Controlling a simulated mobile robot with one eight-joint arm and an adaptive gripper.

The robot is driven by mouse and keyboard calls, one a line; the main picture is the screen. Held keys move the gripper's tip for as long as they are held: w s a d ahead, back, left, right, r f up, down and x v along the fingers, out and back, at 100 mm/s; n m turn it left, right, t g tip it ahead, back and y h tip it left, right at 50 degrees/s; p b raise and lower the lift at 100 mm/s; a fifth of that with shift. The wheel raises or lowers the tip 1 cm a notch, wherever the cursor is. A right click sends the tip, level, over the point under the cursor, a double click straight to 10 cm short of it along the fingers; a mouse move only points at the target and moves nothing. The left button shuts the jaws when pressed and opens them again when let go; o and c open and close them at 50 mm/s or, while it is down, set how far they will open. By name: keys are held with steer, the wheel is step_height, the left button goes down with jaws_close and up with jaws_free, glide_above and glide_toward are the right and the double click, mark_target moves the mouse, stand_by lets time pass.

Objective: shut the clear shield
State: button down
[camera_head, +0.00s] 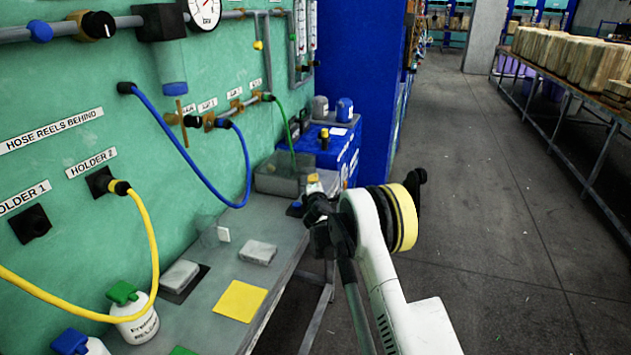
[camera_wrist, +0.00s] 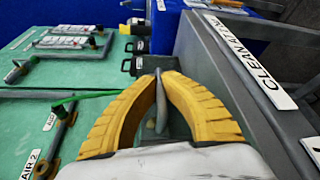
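My gripper (camera_wrist: 161,76) has two yellow ribbed fingers whose tips come close together. A narrow grey bar (camera_wrist: 160,105) shows between them; I cannot tell whether they grip it or it lies beyond. In the head view my gripper (camera_head: 314,182) is at the far end of the bench, just right of a translucent grey box (camera_head: 278,180). A faint see-through panel (camera_head: 209,236) with a white tab stands nearer on the bench. I cannot tell for sure which of these is the clear shield, or how far it is open.
The grey bench (camera_head: 215,290) runs along a green wall panel (camera_head: 60,80) with hoses. A yellow square (camera_head: 240,300), a grey block (camera_head: 258,252) and a white bottle (camera_head: 135,322) are on it. A blue box (camera_head: 343,155) stands beyond my gripper. The floor (camera_head: 500,240) at right is clear.

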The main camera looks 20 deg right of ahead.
steer(key=shift+a+f, duration=0.1)
steer(key=c, duration=1.5)
jaws_free()
steer(key=shift+w+a+f, duration=0.1)
steer(key=shift+w+f, duration=0.05)
steer(key=shift+f, duration=0.05)
steer(key=shift+r, duration=0.15)
steer(key=v, duration=1.2)
